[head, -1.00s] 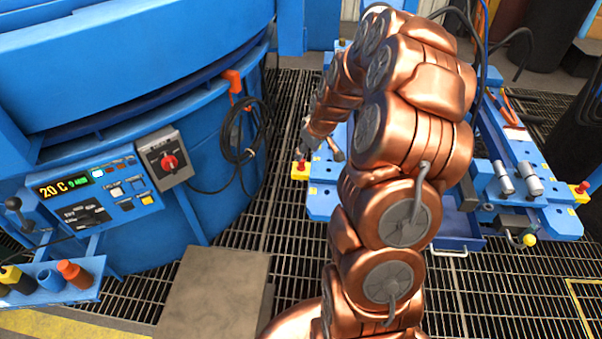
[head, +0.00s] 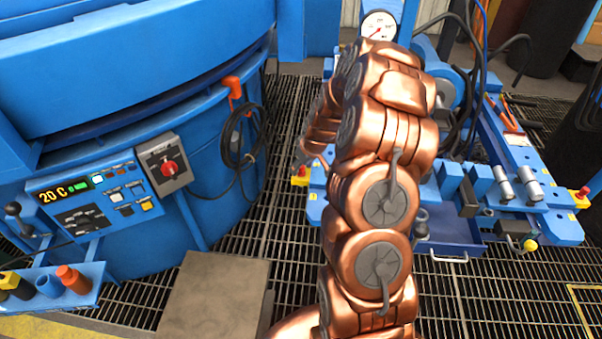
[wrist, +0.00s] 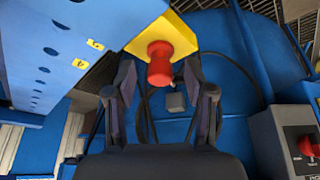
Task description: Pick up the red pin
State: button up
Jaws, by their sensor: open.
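The red pin (wrist: 159,62) has a round, stepped head and stands on a yellow block (wrist: 180,42) at the corner of the blue workbench (wrist: 70,55). In the head view the red pin (head: 302,171) is small, at the bench's left corner. My gripper (wrist: 160,88) is open in the wrist view, with one dark finger on each side below the pin. The pin's head appears between the fingertips, and I see no clear contact. In the head view my copper arm hides most of the gripper.
A second red knob on yellow (head: 582,193) sits at the bench's right end. Left stand the blue furnace (head: 120,70), a control panel (head: 95,200), a grey switch box (head: 165,163) and a shelf with an orange-red peg (head: 73,279). A black cable (head: 240,135) hangs nearby.

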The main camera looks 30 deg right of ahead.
jog(key=shift+w+f, duration=0.15)
jog(key=shift+f, duration=0.25)
grip_shut()
dwell(0.4)
